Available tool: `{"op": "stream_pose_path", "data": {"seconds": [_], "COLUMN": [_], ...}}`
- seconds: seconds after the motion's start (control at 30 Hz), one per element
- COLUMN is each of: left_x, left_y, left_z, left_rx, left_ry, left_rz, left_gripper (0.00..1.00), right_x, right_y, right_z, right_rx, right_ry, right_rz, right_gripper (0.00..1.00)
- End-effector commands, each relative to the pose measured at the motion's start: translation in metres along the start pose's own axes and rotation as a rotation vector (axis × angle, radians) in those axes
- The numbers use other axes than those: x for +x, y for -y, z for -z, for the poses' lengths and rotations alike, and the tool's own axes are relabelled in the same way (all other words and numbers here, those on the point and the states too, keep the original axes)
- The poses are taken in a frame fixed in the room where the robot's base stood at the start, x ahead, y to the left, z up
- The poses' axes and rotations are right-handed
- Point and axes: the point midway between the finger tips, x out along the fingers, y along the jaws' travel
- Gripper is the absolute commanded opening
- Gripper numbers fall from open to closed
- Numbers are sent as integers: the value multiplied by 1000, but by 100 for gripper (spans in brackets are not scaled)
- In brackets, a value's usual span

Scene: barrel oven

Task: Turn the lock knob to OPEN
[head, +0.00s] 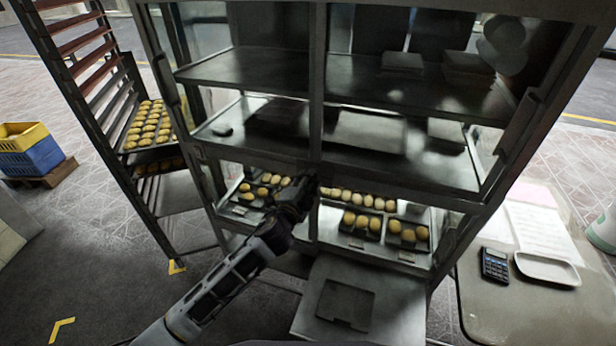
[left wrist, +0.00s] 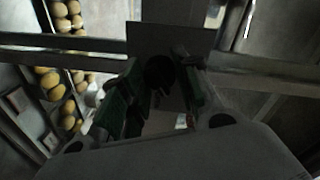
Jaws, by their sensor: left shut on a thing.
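The lock knob (left wrist: 159,72) shows in the left wrist view as a dark round shape in front of a grey plate (left wrist: 150,38). My left gripper (left wrist: 158,88) has its green-padded fingers on either side of the knob and is shut on it. In the head view my left gripper (head: 302,190) reaches up from the lower left to the middle post of the glass-fronted cabinet (head: 318,120), and it hides the knob there. No OPEN marking can be read, so I cannot tell the knob's turn. My right gripper is in neither view.
Trays of rolls (head: 360,220) lie on the cabinet's lower shelf behind my gripper. A rack (head: 105,120) with a tray of rolls stands at the left. A counter (head: 530,310) at the right holds a calculator (head: 495,264) and a white dish (head: 547,268).

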Motion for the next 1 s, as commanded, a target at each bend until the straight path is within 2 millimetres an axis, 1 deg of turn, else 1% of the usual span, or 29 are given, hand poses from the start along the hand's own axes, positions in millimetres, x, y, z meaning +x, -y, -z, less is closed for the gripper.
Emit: {"op": "stream_pose_path", "data": {"seconds": [0.03, 0.13, 0.5, 0.7, 1.0], "left_x": [0, 0, 0, 0, 0], "left_y": [3, 3, 2, 1, 0], "left_z": [2, 2, 2, 2, 2], "left_rx": [40, 131, 443, 543, 593], "left_ry": [3, 10, 35, 42, 46], "left_rz": [-2, -3, -8, -8, -9], "left_gripper": [8, 8, 8, 8, 8], "right_x": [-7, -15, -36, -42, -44], "right_y": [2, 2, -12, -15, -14], "right_z": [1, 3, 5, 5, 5], "right_rx": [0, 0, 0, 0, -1], "right_ry": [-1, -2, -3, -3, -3], "right_rz": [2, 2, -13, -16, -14], "right_gripper": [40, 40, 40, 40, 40]}}
